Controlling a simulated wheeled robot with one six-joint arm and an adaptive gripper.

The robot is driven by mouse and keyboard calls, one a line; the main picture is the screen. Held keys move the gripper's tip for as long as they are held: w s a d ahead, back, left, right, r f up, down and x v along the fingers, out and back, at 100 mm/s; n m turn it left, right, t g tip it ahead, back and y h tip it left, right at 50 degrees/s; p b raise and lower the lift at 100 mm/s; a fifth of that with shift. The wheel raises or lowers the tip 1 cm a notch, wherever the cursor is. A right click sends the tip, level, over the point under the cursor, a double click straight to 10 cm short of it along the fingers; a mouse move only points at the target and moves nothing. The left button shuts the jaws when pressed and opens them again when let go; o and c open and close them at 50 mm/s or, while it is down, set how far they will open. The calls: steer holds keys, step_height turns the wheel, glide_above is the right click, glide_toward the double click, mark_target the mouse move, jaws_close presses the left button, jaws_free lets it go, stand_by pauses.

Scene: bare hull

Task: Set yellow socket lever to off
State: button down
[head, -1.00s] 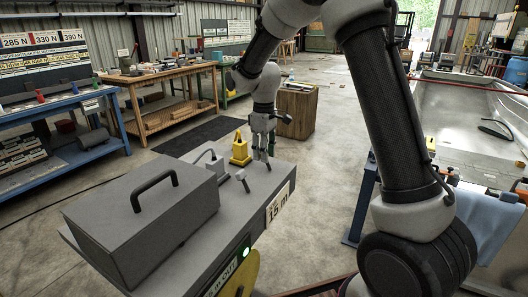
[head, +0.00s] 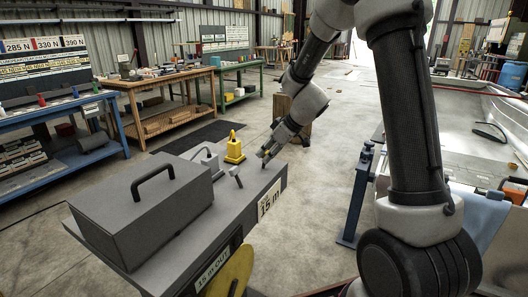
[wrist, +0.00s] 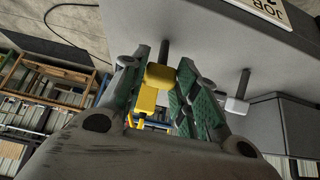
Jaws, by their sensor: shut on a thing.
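A yellow-tipped lever (wrist: 160,75) on a dark stem stands between my gripper's green-padded fingers in the wrist view. My gripper (wrist: 168,88) is shut on its yellow tip. In the head view my gripper (head: 267,155) is tilted, low over the grey bench top, and hides most of this lever. A yellow socket block (head: 235,149) with a loop on top stands just left of my gripper; yellow also shows behind the lever tip in the wrist view. A second lever with a pale grey tip (wrist: 237,103) stands beside it, also in the head view (head: 236,176).
A grey box with a black handle (head: 150,205) covers the left part of the grey bench (head: 262,187). A yellow disc (head: 228,275) is at its front. Blue (head: 60,125) and wooden (head: 165,75) workbenches stand behind. Open floor (head: 315,215) lies to the right.

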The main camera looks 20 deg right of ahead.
steer(key=shift+s+d+f+t+y, duration=0.4)
steer(key=shift+s+d+t+y, duration=0.25)
steer(key=shift+t+y, duration=0.35)
steer(key=c, duration=1.1)
jaws_free()
steer(key=shift+d+r, duration=0.1)
steer(key=v, duration=1.1)
steer(key=shift+s+d+r, duration=0.1)
steer(key=shift+s+d, duration=0.2)
steer(key=shift+s, duration=0.05)
